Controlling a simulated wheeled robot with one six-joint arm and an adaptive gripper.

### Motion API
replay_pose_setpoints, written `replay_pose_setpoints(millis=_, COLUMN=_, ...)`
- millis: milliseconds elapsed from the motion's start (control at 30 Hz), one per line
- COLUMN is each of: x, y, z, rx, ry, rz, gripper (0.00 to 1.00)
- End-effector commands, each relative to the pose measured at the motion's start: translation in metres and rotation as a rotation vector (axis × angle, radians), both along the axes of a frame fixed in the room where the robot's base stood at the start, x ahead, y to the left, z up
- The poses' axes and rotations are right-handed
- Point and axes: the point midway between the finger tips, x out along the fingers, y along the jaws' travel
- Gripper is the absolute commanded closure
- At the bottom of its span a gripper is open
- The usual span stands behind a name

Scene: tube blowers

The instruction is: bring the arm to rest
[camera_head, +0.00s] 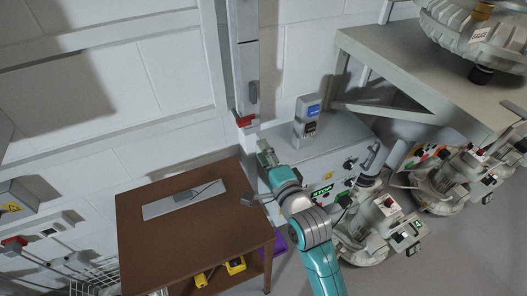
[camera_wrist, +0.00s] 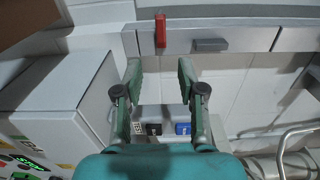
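My teal arm (camera_head: 318,250) reaches up from the bottom of the head view. My gripper (camera_head: 262,143) is at its upper end, in front of the grey cabinet and the wall, right of the brown table. In the wrist view my gripper (camera_wrist: 160,72) has its two fingers spread apart. Nothing is held between them; pale wall shows in the gap.
A grey box with blue and black labels (camera_head: 308,118) stands on the cabinet (camera_head: 335,150). A red handle (camera_head: 245,120) is on the wall post. The brown table (camera_head: 140,240) bears a flat plate (camera_head: 165,205). Blower machines (camera_head: 365,240) stand at right.

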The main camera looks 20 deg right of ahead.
Motion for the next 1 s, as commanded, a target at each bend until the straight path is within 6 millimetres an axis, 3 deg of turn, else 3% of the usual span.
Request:
replay_pose_setpoints(millis=267, x=-0.001, y=0.0, z=-0.001, rx=-0.003, ry=0.001, rz=0.0, gripper=0.6)
replay_pose_setpoints(millis=433, x=-0.021, y=0.002, z=-0.022, rx=-0.076, ry=0.021, rz=-0.002, gripper=0.6)
replay_pose_setpoints(millis=700, x=-0.099, y=0.007, z=-0.077, rx=-0.369, ry=0.077, rz=0.002, gripper=0.6)
replay_pose_setpoints(millis=1000, x=-0.195, y=0.012, z=-0.115, rx=-0.718, ry=0.136, rz=0.032, gripper=0.6)
